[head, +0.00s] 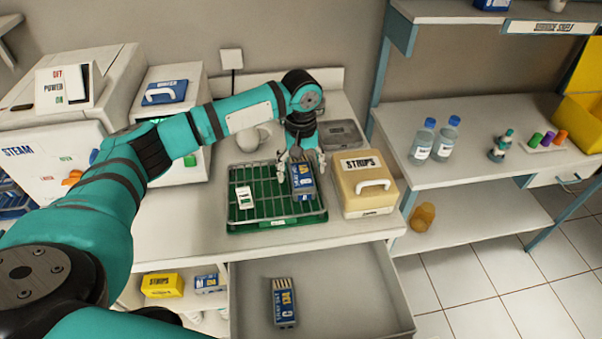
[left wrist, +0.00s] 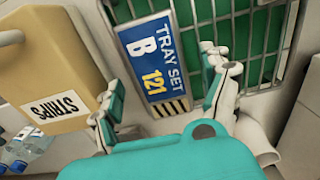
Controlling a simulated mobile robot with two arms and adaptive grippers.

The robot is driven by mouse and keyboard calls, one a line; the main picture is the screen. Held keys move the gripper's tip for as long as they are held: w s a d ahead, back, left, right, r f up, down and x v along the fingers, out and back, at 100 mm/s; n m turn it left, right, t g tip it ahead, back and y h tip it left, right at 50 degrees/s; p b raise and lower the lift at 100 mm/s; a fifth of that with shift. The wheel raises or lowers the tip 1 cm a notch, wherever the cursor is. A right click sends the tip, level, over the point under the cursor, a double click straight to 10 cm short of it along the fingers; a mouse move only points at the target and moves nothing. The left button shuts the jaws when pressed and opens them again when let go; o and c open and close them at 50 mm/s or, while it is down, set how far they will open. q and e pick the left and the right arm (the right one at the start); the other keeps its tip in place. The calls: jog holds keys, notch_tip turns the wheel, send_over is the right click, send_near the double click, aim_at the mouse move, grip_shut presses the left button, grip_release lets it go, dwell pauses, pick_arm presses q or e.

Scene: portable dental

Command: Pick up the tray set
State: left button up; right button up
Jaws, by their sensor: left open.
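A blue tray set (head: 302,184) lies on the right part of a green rack with metal wires (head: 250,222) on the counter. In the left wrist view the tray set (left wrist: 152,58) is labelled "TRAY SET B 121". My left gripper (head: 301,160) is open above the tray set's back end. In the left wrist view the fingers of my left gripper (left wrist: 162,82) stand on either side of its striped end, with gaps visible. Another blue pack marked C (head: 285,302) lies in the open drawer (head: 345,290). My right gripper is not in view.
A beige "STRIPS" box (head: 367,187) stands right of the rack. A small white and green card (head: 244,197) lies on the rack's left part. Bottles (head: 422,142) stand on the right-hand bench.

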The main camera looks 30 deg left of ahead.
pick_arm(q)
jog(key=shift+f, duration=1.2)
jog(key=shift+r, duration=0.1)
jog(key=c, duration=1.5)
